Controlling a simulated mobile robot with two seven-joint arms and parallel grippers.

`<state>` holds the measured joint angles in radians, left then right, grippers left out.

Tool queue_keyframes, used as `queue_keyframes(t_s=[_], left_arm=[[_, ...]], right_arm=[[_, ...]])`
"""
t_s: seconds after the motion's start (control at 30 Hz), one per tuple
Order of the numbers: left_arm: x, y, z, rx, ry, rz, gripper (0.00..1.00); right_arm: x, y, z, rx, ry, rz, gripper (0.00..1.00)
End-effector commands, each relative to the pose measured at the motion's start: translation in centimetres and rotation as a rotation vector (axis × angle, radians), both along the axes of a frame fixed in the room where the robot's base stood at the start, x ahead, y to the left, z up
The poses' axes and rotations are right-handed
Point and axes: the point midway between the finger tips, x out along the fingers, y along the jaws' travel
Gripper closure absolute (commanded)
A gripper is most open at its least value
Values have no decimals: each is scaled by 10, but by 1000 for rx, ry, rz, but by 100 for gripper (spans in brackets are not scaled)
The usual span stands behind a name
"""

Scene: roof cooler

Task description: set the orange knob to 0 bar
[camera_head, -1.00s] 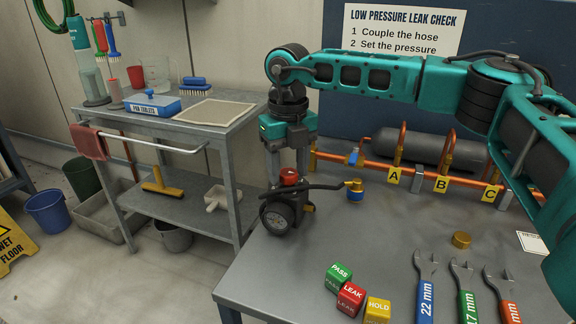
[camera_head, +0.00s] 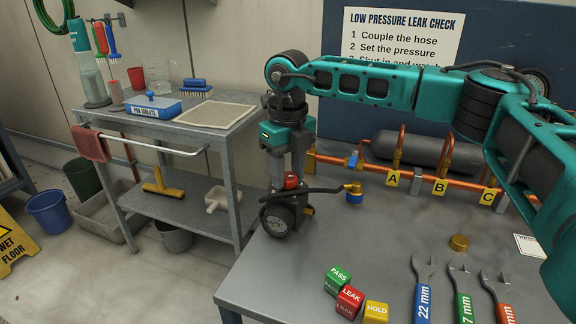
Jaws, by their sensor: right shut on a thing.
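The orange-red knob (camera_head: 291,181) sits on top of the regulator, which has a round dark gauge (camera_head: 278,220) on its front, near the table's left edge. My right gripper (camera_head: 289,176) points down from above, with its fingers around the knob and shut on it. The fingers hide part of the knob. The gauge's scale and needle are too small and dark to read. A black hose with a brass and blue fitting (camera_head: 354,192) runs right from the regulator. My left gripper is not in view.
The copper pipe (camera_head: 345,164) with valves A, B and C runs along the back of the grey table (camera_head: 380,240). PASS, LEAK and HOLD cubes (camera_head: 349,300) and several wrenches (camera_head: 424,285) lie at the front. A brass cap (camera_head: 459,242) lies to the right. A cart (camera_head: 190,140) stands at left.

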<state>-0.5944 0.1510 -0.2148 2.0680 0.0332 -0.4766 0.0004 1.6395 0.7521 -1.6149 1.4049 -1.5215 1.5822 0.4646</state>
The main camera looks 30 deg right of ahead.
Motion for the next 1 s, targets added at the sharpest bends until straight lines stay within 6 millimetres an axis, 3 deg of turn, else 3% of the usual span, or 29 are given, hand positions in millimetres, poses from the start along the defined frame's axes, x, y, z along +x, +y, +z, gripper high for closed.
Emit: queue_keyframes(t_s=[0.4,1.0], left_arm=[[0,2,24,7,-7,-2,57],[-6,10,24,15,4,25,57]], right_arm=[[0,0,2,0,0,389,89],[0,0,1,-1,-1,956,89]])
